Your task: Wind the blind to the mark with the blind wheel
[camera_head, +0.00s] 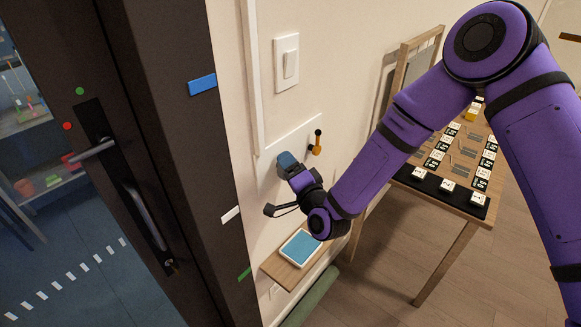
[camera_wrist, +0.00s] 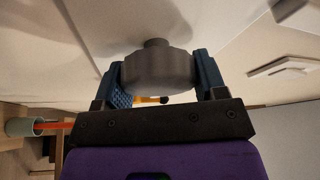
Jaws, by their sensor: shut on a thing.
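The blind wheel (camera_wrist: 158,68) is a grey, lobed knob on a short stem, fixed to the pale wall. It fills the space between my gripper's two blue fingers in the wrist view (camera_wrist: 160,75), and they are shut on its sides. In the head view my gripper (camera_head: 287,163) is at the white wall panel (camera_head: 297,135), and its body hides the wheel. Blue (camera_head: 202,84), white (camera_head: 230,215) and green (camera_head: 244,273) marks sit one below another on the dark frame. I cannot tell which is the blind's mark, and I cannot clearly make out the blind.
An orange lever with a black knob (camera_head: 317,143) is just right of my gripper. A light switch (camera_head: 286,62) is above. A small wooden shelf (camera_head: 273,268) holding a blue-screened tablet (camera_head: 301,248) is below. A wooden table (camera_head: 455,215) with cards stands at right.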

